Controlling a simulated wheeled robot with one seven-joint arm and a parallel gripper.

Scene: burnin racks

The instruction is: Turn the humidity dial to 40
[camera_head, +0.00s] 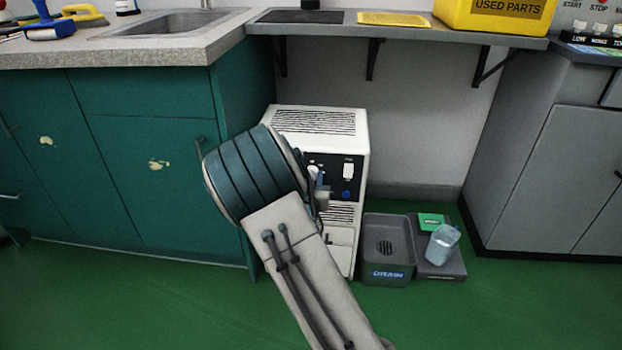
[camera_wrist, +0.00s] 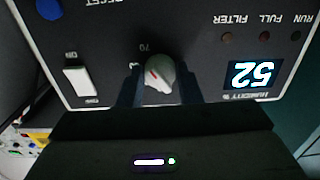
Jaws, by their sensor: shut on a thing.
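The dehumidifier (camera_head: 350,135) is a white box on the floor under the shelf, with a black control panel. In the wrist view the panel appears upside down. The humidity dial (camera_wrist: 158,74) is a light grey knob with a red pointer mark, and a "70" is printed beside it. My gripper (camera_wrist: 158,88) is shut on the dial, one dark finger on each side. The fingers hide much of the dial's scale.
A white rocker switch (camera_wrist: 83,81) and a blue reset button (camera_wrist: 48,9) are on the same panel. A green cabinet (camera_head: 150,170) is close on the left.

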